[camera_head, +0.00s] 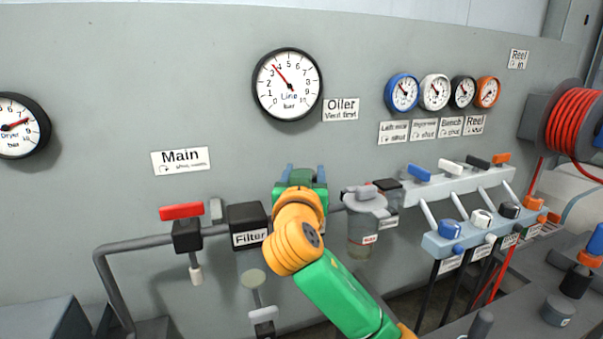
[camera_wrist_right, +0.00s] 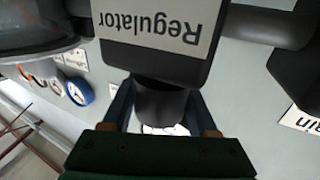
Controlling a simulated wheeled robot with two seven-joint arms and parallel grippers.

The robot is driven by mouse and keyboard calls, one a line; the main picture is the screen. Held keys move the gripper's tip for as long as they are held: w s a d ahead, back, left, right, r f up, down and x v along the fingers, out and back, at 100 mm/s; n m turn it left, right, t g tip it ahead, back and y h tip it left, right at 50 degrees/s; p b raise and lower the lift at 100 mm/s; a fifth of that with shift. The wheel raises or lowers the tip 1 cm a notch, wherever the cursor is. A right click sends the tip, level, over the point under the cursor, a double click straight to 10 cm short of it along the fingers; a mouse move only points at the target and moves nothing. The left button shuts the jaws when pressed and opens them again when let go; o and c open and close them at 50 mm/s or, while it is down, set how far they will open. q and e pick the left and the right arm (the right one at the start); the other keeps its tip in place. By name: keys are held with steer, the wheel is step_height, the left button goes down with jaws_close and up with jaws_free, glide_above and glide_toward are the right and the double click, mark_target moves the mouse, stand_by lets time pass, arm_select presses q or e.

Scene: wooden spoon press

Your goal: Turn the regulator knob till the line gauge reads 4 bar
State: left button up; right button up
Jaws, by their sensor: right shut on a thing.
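The line gauge (camera_head: 287,84) is a white dial with a black rim on the grey panel. Its red needle points up and left, close to the 3 and 4 marks; the exact reading is hard to tell. My right gripper (camera_head: 304,172) is at the regulator, between the filter and the oiler. In the right wrist view, its fingers stand on both sides of the dark round regulator knob (camera_wrist_right: 160,103) and are shut on it. The knob sits against the black block labelled Regulator (camera_wrist_right: 160,35). In the head view my gripper hides the regulator. My left gripper is not in view.
The filter (camera_head: 247,222) is close on the left and the clear oiler bowl (camera_head: 362,235) close on the right. A red-handled main valve (camera_head: 182,211) is further left. Small coloured gauges (camera_head: 403,92) and a valve manifold (camera_head: 470,231) are on the right.

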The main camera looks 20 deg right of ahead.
steer(key=shift+d+m+g+h, duration=0.1)
steer(key=shift+m+g+h, duration=0.2)
steer(key=shift+m+h, duration=0.3)
steer(key=shift+h, duration=0.4)
steer(key=o, duration=1.4)
steer(key=shift+d, duration=0.1)
steer(key=shift+c, duration=0.2)
steer(key=b+v, duration=0.2)
steer(key=v, duration=0.4)
steer(key=shift+s+a, duration=0.15)
steer(key=shift+a, duration=0.05)
steer(key=shift+s, duration=0.3)
